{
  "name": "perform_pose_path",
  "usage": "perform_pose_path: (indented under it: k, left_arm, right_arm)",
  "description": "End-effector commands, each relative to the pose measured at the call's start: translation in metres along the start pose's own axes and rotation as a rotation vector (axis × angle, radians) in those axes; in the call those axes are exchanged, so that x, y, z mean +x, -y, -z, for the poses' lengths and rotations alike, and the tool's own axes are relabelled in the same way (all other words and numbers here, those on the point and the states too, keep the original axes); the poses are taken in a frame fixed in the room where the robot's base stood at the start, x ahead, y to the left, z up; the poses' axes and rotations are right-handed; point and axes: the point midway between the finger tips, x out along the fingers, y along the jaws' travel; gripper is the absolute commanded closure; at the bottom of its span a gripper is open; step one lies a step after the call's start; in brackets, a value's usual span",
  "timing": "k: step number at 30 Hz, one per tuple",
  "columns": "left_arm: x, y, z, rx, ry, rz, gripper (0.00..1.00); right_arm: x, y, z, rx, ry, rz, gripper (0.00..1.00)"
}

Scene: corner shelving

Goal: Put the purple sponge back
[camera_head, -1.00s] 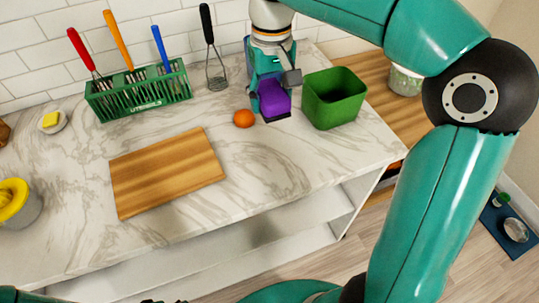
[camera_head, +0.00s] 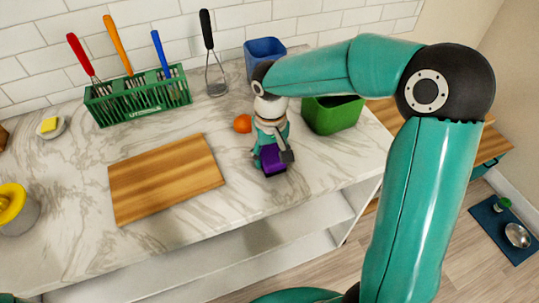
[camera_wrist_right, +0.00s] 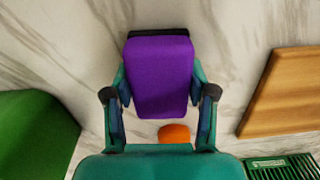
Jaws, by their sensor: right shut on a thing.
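The purple sponge (camera_head: 271,158) is in my right gripper (camera_head: 270,160), over the marble counter to the right of the cutting board. In the right wrist view the sponge (camera_wrist_right: 160,75) sits between the two fingers of the right gripper (camera_wrist_right: 160,95), which are shut on it. I cannot tell how high it is above the counter. A green bin (camera_head: 333,116) stands behind and to the right of the gripper, partly hidden by my arm. A blue container (camera_head: 265,52) stands at the wall, partly hidden by my arm. My left gripper is not in view.
An orange (camera_head: 242,124) lies just behind the gripper, to the left. The wooden cutting board (camera_head: 165,178) is left of it. A green utensil rack (camera_head: 140,103) and a dark-handled masher (camera_head: 212,60) are at the back. The counter's front edge is close.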

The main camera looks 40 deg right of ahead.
Motion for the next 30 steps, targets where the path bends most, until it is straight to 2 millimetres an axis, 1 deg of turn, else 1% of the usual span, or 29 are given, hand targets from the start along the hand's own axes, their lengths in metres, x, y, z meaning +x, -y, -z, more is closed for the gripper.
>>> perform_pose_path:
  k: [11,12,16,25,28,30]
  left_arm:
    - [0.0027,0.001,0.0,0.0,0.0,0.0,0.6]
    - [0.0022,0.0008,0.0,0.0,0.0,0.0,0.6]
    - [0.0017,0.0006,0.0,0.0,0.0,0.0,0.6]
    - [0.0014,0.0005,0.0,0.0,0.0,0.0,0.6]
    - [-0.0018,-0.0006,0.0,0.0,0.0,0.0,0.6]
    - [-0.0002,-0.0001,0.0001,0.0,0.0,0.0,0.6]
  right_arm:
    - [0.0059,0.0003,0.0002,0.0,-0.001,0.0,0.72]
    - [0.0054,0.0003,0.0003,0.0,-0.001,0.0,0.41]
    - [0.0048,0.0005,0.0003,-0.001,-0.001,0.0,0.19]
    - [0.0044,0.0007,0.0004,-0.001,-0.001,0.0,0.19]
    - [0.0007,0.0008,0.0004,-0.001,-0.001,0.0,0.19]
    - [-0.0034,0.0009,0.0011,-0.001,-0.004,0.0,0.19]
